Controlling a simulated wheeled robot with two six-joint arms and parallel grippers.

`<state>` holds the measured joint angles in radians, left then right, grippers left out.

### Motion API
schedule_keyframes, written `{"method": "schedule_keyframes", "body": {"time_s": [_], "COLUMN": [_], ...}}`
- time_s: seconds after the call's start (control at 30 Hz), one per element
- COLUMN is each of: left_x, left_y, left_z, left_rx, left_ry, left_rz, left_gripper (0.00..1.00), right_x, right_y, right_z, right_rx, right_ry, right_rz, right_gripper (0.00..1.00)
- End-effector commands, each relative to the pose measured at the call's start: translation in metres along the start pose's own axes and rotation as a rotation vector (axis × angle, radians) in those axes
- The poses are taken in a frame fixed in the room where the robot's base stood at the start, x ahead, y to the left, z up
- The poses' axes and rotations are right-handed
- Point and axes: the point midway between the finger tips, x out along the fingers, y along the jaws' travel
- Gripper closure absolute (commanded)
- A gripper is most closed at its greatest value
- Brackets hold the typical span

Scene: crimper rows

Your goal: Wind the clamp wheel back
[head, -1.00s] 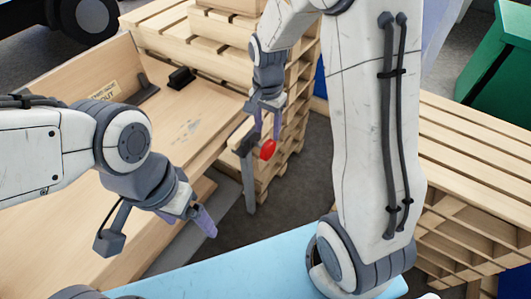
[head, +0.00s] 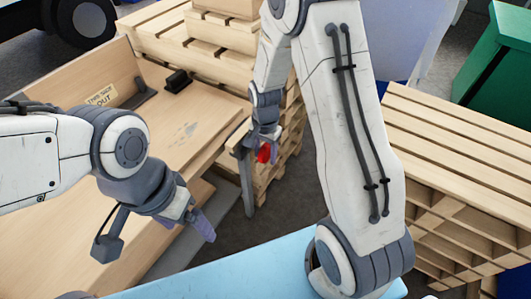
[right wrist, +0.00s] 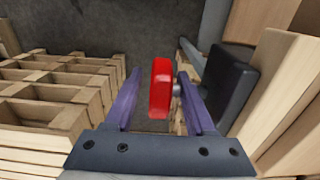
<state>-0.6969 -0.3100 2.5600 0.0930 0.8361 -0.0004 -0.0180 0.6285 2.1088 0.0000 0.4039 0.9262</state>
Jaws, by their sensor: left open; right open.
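The clamp wheel is a small red disc (head: 264,153) on the side of a dark grey clamp at the workbench's right edge. In the right wrist view the red wheel (right wrist: 160,88) stands edge-on between the two purple fingers, with a short grey shaft on its right. My right gripper (head: 263,148) is open around the wheel; a gap shows on the left, and contact on the right cannot be told. The dark clamp body (right wrist: 230,88) lies just right of the right finger. My left gripper (head: 200,222) is open and empty in front of the bench, well left of the wheel.
The wooden bench (head: 200,135) has a raised back board with a label (head: 101,96) and a black block (head: 177,79). Stacked pallets (head: 215,55) stand behind the clamp, more pallets (head: 460,150) at right. A light blue surface (head: 240,275) lies in front.

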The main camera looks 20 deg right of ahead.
Motion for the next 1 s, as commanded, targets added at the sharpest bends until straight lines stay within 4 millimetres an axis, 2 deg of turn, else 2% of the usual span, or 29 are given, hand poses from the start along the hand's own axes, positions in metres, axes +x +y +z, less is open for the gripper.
{"method": "schedule_keyframes", "body": {"time_s": [0.03,0.13,0.17,0.37,0.57,0.77,1.0], "left_x": [0.0,0.0,0.0,0.002,0.016,0.047,0.102], "left_y": [0.0,0.0,0.0,0.0,-0.001,-0.003,-0.007], "left_z": [0.0,0.0,0.0,0.0,0.001,0.003,0.005], "left_rx": [0.0,0.0,0.0,0.0,0.0,0.0,0.0], "left_ry": [0.0,0.0,0.0,0.0,0.0,0.0,0.0], "left_rz": [0.0,0.0,0.0,0.0,0.0,0.0,0.0], "left_gripper": [0.11,0.11,0.11,0.11,0.11,0.11,0.11], "right_x": [0.0,0.0,0.0,0.0,0.003,0.007,0.011], "right_y": [0.0,0.0,0.0,0.0,0.0,-0.001,-0.002], "right_z": [0.0,0.0,0.0,0.0,0.0,0.0,0.0], "right_rx": [0.0,0.0,0.0,0.0,-0.002,-0.004,-0.005], "right_ry": [0.0,0.0,0.0,0.003,0.034,0.117,0.26], "right_rz": [0.0,0.0,0.0,0.0,-0.001,-0.003,-0.008], "right_gripper": [0.56,0.95,1.0,1.0,1.0,1.0,1.0]}}
